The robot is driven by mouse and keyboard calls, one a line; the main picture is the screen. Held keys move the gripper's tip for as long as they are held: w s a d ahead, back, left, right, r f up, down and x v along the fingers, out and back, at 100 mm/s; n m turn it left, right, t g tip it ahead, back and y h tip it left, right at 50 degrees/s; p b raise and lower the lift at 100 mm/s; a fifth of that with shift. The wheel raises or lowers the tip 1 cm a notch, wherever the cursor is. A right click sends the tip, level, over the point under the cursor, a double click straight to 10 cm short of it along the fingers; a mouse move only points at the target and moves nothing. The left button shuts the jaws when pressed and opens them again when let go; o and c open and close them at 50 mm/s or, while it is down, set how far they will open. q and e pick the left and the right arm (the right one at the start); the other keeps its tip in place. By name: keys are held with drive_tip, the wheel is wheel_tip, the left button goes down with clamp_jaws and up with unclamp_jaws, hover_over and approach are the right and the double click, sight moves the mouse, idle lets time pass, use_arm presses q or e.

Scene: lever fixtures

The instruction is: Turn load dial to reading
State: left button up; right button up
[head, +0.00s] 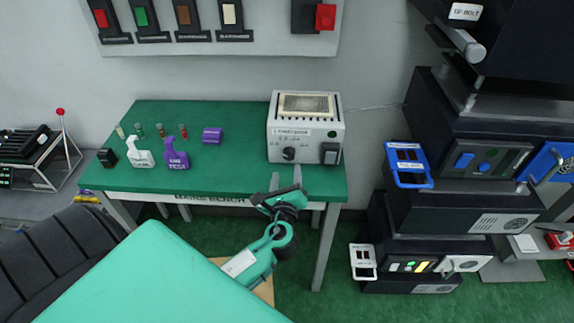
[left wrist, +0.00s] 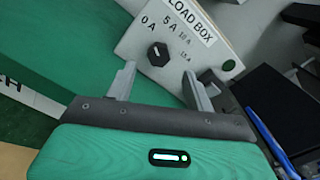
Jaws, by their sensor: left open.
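My left gripper (head: 286,180) is open in front of the box, below the dial. In the wrist view its fingers (left wrist: 158,82) stand apart either side of the dial, with nothing between them.
Dark equipment racks (head: 470,130) stand to the right. A wall panel (head: 215,45) with switches hangs behind.

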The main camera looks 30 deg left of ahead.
use_arm(q)
drive_tip(key=b+v, duration=0.1)
drive_tip(key=v, duration=0.5)
idle(0.3)
wheel_tip(320, 180, down, 22)
drive_tip(key=d+n+g+h, duration=0.2)
drive_tip(key=n+g+h, duration=0.1)
drive_tip(key=g+h, duration=0.1)
drive_tip(key=s+f+n+g+h, duration=0.1)
drive_tip(key=s+f+n+g, duration=0.1)
drive_tip(key=s+f, duration=0.5)
drive_tip(key=s+f+n+g+h, duration=0.1)
drive_tip(key=s+f+n+g, duration=0.1)
drive_tip(key=f, duration=0.9)
drive_tip(key=s+f+n+g+h, duration=0.1)
drive_tip(key=s+f+n, duration=0.3)
drive_tip(key=s, duration=0.6)
drive_tip(key=s+d+f+n+g+h, duration=0.1)
drive_tip(key=s+f+n+g, duration=0.2)
drive_tip(key=s+f, duration=0.6)
drive_tip(key=s+f+n+g+h, duration=0.1)
drive_tip(key=s+f+n+g, duration=0.1)
drive_tip(key=s+f+n, duration=0.4)
drive_tip(key=s+n, duration=0.1)
drive_tip(key=s, duration=0.4)
drive_tip(key=shift+s+d+f, duration=0.2)
drive_tip(key=shift+d+f, duration=0.1)
drive_tip(key=shift+f, duration=0.05)
